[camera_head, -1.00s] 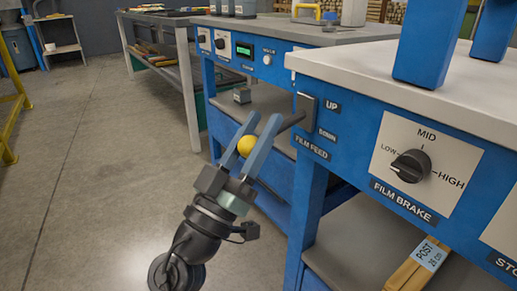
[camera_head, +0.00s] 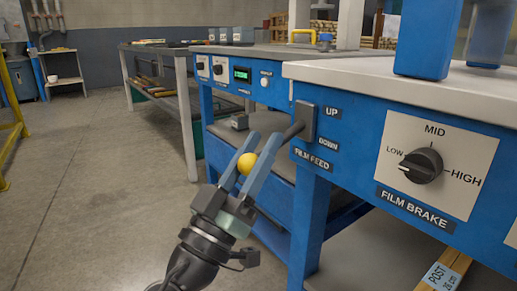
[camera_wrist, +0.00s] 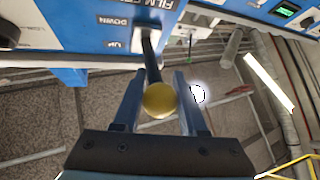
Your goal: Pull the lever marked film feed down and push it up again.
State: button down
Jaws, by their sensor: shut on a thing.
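The film feed lever has a yellow ball knob (camera_head: 247,163) on a dark shaft (camera_head: 292,131). The shaft comes out of a grey plate (camera_head: 305,121) at the corner of the blue machine, beside the UP, DOWN and FILM FEED labels. From the plate it slopes left and downward in the head view. My gripper (camera_head: 264,141) is shut on the knob, one finger on each side. The wrist view shows the knob (camera_wrist: 159,101) between the fingers, with the shaft (camera_wrist: 151,58) running to the panel. I cannot tell exactly where the lever stands between UP and DOWN.
The FILM BRAKE dial (camera_head: 421,165) is on the same panel to the right, pointing near LOW. A yellow-edged board labelled POST (camera_head: 443,275) lies below it. Another bench (camera_head: 270,52) with a green display stands behind. The floor (camera_head: 95,190) at left is clear.

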jog(key=shift+w+f, duration=0.15)
jog(key=shift+f, duration=0.35)
dwell(0.4)
jog(key=c, duration=0.7)
grip_release()
jog(key=shift+o, duration=1.1)
jog(key=shift+r, duration=0.15)
jog(key=p+v, duration=0.2)
jog(key=v, duration=1.1)
